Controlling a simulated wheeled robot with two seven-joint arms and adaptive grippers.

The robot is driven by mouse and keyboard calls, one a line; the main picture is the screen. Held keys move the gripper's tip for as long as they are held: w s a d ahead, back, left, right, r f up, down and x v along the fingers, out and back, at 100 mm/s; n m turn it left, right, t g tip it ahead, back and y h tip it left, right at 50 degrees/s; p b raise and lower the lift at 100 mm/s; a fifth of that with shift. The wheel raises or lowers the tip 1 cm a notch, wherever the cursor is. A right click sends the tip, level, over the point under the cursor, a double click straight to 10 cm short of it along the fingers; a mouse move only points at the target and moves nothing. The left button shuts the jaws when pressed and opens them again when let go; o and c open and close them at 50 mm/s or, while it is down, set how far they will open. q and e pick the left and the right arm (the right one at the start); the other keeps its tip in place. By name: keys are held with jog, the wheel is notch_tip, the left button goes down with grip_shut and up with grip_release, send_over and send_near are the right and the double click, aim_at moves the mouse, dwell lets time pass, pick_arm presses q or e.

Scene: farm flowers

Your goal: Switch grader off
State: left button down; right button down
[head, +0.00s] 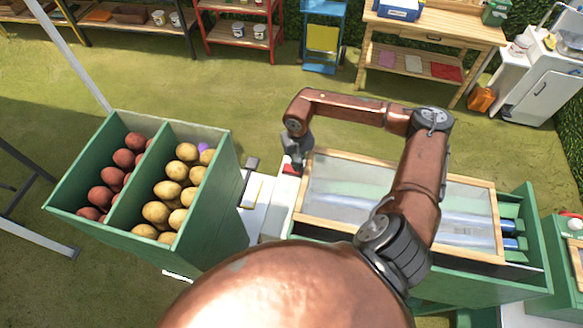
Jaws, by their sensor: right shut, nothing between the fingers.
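The grader (527,235) is a green machine at the right of the head view, with a wood-framed, see-through cover on top. At its left end is a white part (272,212) with a small red piece (290,169), perhaps its switch. My right gripper (298,166) points down at this red piece, shut and empty. The gripper partly hides the red piece, and I cannot tell whether they touch. My right arm bends over the cover and hides part of it. My left gripper is not in view.
A green two-part bin (222,190) left of the grader holds red potatoes (101,196) and yellow potatoes (167,190). A purple item lies among the yellow ones. A wooden workbench (440,30), a red shelf (240,42) and a blue stand (323,38) stand behind. Open grass lies between.

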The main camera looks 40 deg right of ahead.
jog(key=shift+f, duration=0.15)
jog(key=shift+r, duration=0.7)
jog(key=shift+r+p, duration=1.15)
jog(key=shift+r, duration=1.65)
